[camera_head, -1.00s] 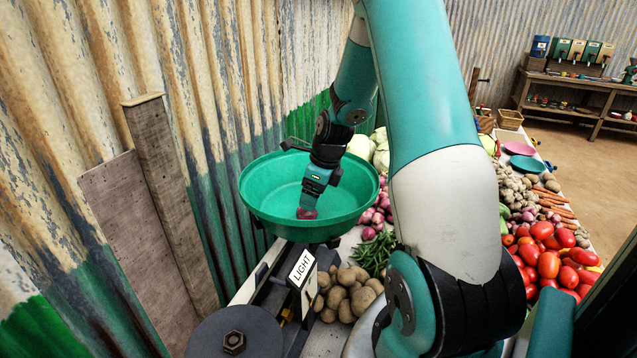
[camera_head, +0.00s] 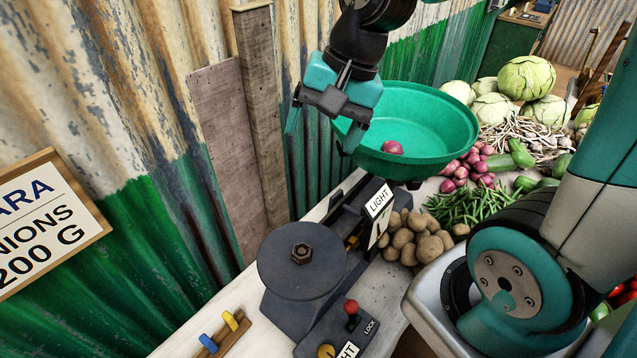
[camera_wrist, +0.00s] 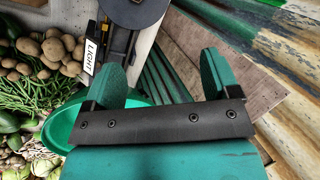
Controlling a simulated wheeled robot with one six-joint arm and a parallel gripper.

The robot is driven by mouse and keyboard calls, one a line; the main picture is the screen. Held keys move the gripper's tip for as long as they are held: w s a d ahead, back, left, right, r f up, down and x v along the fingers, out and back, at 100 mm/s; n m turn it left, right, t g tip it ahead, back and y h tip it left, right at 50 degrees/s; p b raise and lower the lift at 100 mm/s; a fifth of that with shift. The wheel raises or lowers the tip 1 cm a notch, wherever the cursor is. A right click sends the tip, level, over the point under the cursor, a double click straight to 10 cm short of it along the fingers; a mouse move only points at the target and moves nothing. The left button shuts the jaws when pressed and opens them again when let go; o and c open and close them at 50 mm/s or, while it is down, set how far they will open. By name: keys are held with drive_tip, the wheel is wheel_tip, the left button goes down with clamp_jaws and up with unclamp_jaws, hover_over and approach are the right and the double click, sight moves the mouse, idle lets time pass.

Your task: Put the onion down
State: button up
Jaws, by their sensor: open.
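One red-purple onion (camera_head: 392,147) lies in the green pan (camera_head: 455,120) of the balance. My gripper (camera_head: 318,140) is open and empty, up at the pan's left, apart from the onion. In the wrist view my gripper's two fingers (camera_wrist: 158,78) are spread with nothing between them. Part of the green pan (camera_wrist: 62,128) shows behind the gripper there, and the onion is hidden.
The balance has a dark round plate (camera_head: 300,262) in front and a "LIGHT" sign (camera_head: 379,201). Potatoes (camera_head: 415,240), green beans (camera_head: 470,205) and a pile of onions (camera_head: 468,168) lie right of it. A corrugated wall (camera_head: 150,150) stands close on the left.

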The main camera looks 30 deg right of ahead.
drive_tip(key=s+a+r+n+g, duration=0.1)
drive_tip(key=s+a+n, duration=0.7)
drive_tip(key=s+n, duration=0.3)
drive_tip(key=n, duration=0.3)
drive_tip(key=shift+s+r+y, duration=0.35)
drive_tip(key=shift+y, duration=0.05)
wheel_tip(320, 180, down, 3)
drive_tip(key=b, duration=0.3)
drive_tip(key=shift+f, duration=0.15)
idle(1.3)
